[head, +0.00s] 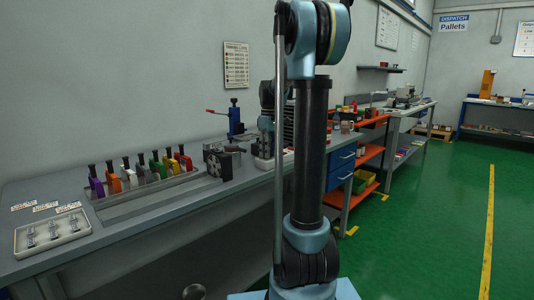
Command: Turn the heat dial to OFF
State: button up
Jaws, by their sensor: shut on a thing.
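My gripper (265,150) is small in the head view, pointing down at the bench just left of my upright arm link. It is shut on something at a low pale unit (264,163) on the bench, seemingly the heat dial. The dial itself cannot be made out; the fingers hide it, and its marks and setting are not readable. My arm link covers part of the unit's right side.
Left of my gripper stand a dark block fixture (223,163) and a blue upright device (235,120) with a red-tipped lever. A pale tray (52,235) lies at the front left. The green floor is clear on the right.

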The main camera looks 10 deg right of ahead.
jog(key=shift+o, duration=0.2)
jog(key=shift+w, duration=0.15)
jog(key=o, duration=1)
jog(key=shift+o, duration=0.2)
notch_tip(320, 180, up, 12)
jog(key=shift+w+d, duration=0.25)
jog(key=shift+s+f, duration=0.1)
jog(key=s+f+m+t, duration=0.15)
jog(key=s+f, duration=0.35)
jog(key=s, duration=0.5)
jog(key=s+f+m, duration=0.3)
jog(key=s+f, duration=0.2)
jog(key=s, duration=0.5)
jog(key=s+f+m+t, duration=0.1)
jog(key=s+f+m, duration=0.3)
jog(key=s+f, duration=1.1)
notch_tip(320, 180, down, 3)
jog(key=shift+s+a+m, duration=0.25)
jog(key=shift+a+m, duration=0.05)
jog(key=shift+m, duration=0.05)
